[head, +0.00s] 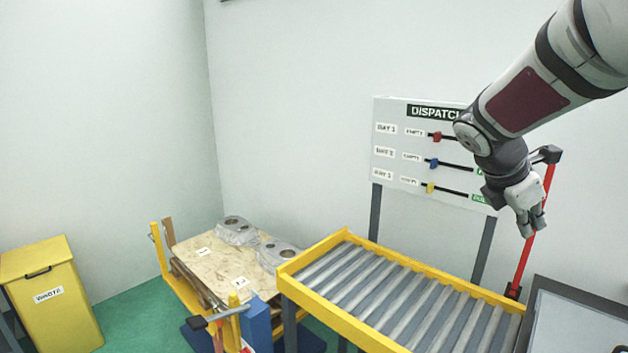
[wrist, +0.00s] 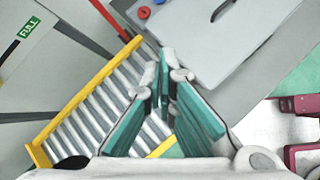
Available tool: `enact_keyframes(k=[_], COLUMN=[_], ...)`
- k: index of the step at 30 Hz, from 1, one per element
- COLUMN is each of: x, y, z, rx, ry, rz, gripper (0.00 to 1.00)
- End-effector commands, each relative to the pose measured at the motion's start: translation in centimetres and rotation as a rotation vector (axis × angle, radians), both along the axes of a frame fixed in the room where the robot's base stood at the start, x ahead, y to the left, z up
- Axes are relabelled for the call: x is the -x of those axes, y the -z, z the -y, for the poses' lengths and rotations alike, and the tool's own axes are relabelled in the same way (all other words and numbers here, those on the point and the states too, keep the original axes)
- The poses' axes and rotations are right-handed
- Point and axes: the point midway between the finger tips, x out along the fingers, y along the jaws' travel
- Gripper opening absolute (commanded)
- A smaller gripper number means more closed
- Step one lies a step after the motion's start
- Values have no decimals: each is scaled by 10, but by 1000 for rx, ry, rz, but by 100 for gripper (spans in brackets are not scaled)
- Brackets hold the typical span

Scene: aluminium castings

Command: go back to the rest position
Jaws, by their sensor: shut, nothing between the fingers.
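My gripper (head: 532,222) hangs from my arm at the right of the head view, in front of the right edge of the dispatch board (head: 388,140) and close to a red post (head: 529,245). In the wrist view my gripper (wrist: 168,62) points away from the camera with its fingertips together. Nothing is between the fingers. It is in the air, and no object touches it that I can see.
A yellow-framed roller conveyor (head: 340,303) lies below and left of my gripper. A pallet (head: 205,262) with grey castings (head: 237,231) stands further left, beside a yellow bin (head: 50,300). A grey-topped table (head: 575,325) is at lower right.

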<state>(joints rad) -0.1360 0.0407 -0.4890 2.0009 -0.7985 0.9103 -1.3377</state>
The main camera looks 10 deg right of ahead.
Motion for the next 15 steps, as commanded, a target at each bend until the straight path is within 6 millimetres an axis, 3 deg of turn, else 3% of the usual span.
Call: enact_keyframes(k=[6, 15], x=[44, 114], y=[3, 4], z=[-91, -211], rx=[-331, -743], ry=[327, 832], rz=[377, 696], gripper=[0, 0])
